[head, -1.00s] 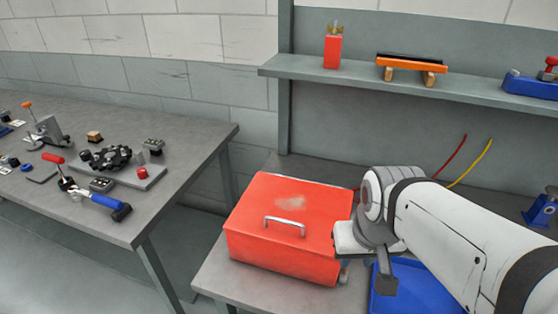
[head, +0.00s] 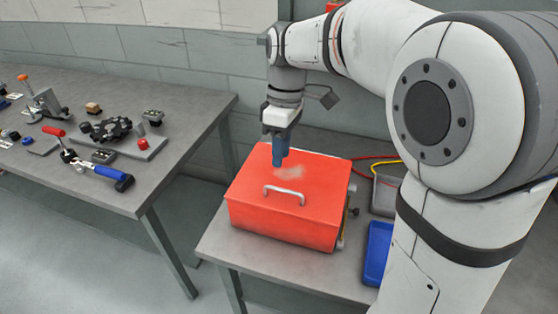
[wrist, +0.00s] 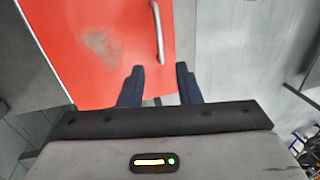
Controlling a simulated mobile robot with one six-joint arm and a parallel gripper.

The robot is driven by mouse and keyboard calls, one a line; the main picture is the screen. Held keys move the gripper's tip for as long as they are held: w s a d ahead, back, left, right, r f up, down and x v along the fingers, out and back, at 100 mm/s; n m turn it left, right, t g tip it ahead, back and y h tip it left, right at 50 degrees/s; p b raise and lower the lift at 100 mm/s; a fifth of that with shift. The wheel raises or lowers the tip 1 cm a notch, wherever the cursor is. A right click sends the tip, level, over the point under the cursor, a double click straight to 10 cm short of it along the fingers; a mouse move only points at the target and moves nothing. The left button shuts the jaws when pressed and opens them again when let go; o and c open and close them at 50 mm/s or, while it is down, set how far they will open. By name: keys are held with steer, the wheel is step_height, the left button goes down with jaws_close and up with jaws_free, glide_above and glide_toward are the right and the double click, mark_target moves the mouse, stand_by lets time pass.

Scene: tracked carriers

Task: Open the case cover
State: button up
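The red case (head: 285,230) sits on the grey workbench with its cover (head: 250,180) shut. A silver bar handle (head: 284,194) is on the cover near its front edge. My gripper (head: 280,160) points down over the back middle part of the cover, behind the handle in the head view. In the wrist view my gripper (wrist: 160,72) shows two dark blue fingers apart with nothing between them. The handle (wrist: 158,35) lies ahead of the fingertips there, and a worn pale patch (wrist: 100,45) is on the cover. I cannot tell whether the fingertips touch the cover.
A blue tray (head: 378,255) and a grey bin (head: 386,192) stand right of the case, partly hidden by my arm. Red and yellow cables lie behind. A second table (head: 160,180) with tools stands left, across a gap.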

mark_target(277, 188)
steer(key=f, duration=0.2)
steer(key=s+f, duration=0.1)
steer(key=f, duration=0.4)
steer(key=shift+s+a+f, duration=0.2)
steer(key=shift+a+f, duration=0.05)
steer(key=shift+a, duration=0.15)
jaws_close()
steer(key=shift+d, duration=0.1)
